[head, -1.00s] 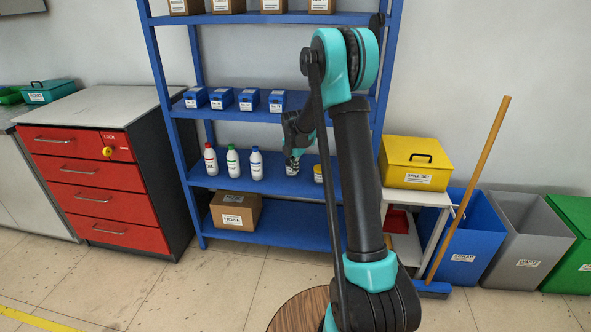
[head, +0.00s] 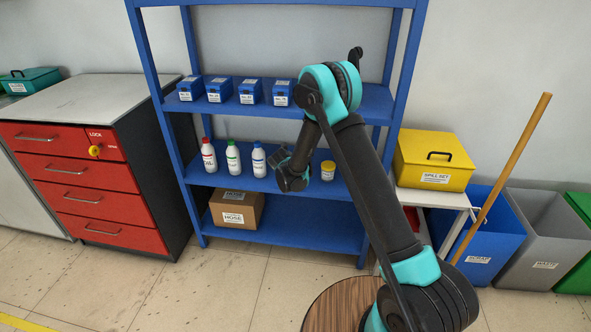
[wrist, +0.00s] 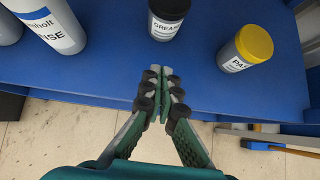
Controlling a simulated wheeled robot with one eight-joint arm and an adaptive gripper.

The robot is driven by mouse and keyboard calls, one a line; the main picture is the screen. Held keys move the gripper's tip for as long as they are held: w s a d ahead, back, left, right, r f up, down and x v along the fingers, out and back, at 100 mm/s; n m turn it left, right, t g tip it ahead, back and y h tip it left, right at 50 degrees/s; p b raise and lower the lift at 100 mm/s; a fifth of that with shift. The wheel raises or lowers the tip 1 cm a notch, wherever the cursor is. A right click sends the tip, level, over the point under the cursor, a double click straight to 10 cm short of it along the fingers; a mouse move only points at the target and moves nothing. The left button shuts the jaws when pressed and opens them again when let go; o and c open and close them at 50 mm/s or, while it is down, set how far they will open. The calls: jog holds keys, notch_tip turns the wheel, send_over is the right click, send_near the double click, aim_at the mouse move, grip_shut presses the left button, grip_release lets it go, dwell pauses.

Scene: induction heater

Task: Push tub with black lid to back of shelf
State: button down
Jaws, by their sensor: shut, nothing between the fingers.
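The tub with the black lid (wrist: 167,18) stands upright on the blue shelf in the wrist view, labelled "GREASE". In the head view my arm hides it. My gripper (wrist: 164,74) is shut and empty at the shelf's front edge. Its fingertips point at the tub, with a strip of bare shelf between them. The blue shelf board (wrist: 100,70) also shows in the head view (head: 215,178), where the end of my arm is in front of it.
A yellow-lidded tub (wrist: 243,48) stands right of the black-lidded tub; the head view shows it too (head: 327,170). Several white bottles, one with a blue cap (head: 259,160), stand to the left. Blue boxes (head: 251,92) sit on the board above, a carton (head: 237,209) below.

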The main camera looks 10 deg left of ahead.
jog(key=x, duration=0.8)
jog(key=shift+w, duration=1.85)
